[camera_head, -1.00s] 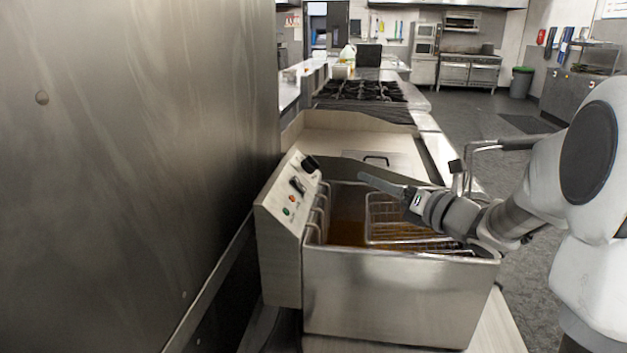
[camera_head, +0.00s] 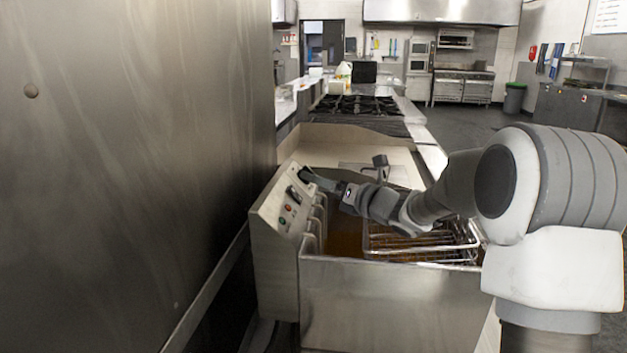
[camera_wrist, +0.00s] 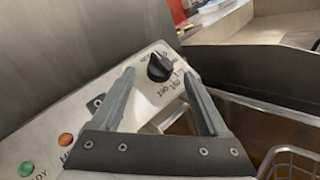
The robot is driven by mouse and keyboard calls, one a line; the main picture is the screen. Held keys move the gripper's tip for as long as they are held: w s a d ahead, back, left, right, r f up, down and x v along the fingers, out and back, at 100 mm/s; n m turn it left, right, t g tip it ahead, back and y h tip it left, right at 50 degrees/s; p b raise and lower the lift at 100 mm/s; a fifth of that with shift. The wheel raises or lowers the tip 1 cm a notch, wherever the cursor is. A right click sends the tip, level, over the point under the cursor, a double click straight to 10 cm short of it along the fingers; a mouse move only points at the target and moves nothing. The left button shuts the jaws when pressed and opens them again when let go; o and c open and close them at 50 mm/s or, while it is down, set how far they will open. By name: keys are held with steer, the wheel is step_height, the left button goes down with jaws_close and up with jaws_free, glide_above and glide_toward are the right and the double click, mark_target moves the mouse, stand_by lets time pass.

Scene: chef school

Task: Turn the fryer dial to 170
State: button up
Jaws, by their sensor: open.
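The fryer (camera_head: 385,305) is a steel tank with a slanted control panel (camera_head: 270,212) on its left side. The black round dial (camera_wrist: 159,67) sits near the panel's far end, with markings around it too blurred to read for sure. In the wrist view the dial lies just beyond and between the fingertips of my gripper (camera_wrist: 160,80), which is open and empty. In the head view my gripper (camera_head: 318,178) reaches from the right over the tank to the dial, which it mostly hides. I cannot tell whether a finger touches the dial.
A black switch (camera_head: 293,195) and green and orange lights (camera_wrist: 65,139) sit nearer on the panel. A wire basket (camera_head: 425,243) rests in the oil at the tank's right. A steel wall (camera_head: 130,170) stands close on the left. A gas hob (camera_head: 358,105) lies beyond.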

steer(key=shift+x, duration=1.4)
jaws_close()
